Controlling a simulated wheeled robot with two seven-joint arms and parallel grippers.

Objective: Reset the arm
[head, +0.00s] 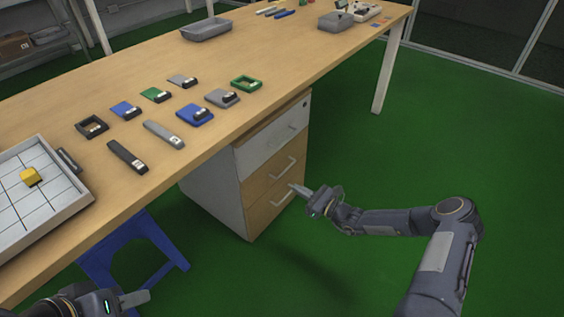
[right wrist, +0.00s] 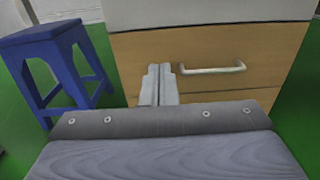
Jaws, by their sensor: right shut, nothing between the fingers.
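My right gripper (head: 297,189) is in front of the drawer cabinet (head: 217,187) under the table, below the tabletop's edge. In the right wrist view its two fingers (right wrist: 158,84) are together with nothing between them, in front of a wooden drawer front and left of its handle (right wrist: 211,69). Whether the fingertips touch the drawer is unclear. My right arm is bent over the green floor. My left gripper (head: 135,298) is at the bottom left corner of the head view, partly cut off; its jaw opening does not show clearly.
The wooden table (head: 130,81) holds several coloured parts, a grey tray (head: 206,29) and a white gridded tray (head: 75,203) with a yellow block (head: 31,177). A blue stool (head: 147,226) stands left of the cabinet. The green floor (head: 440,130) at right is clear.

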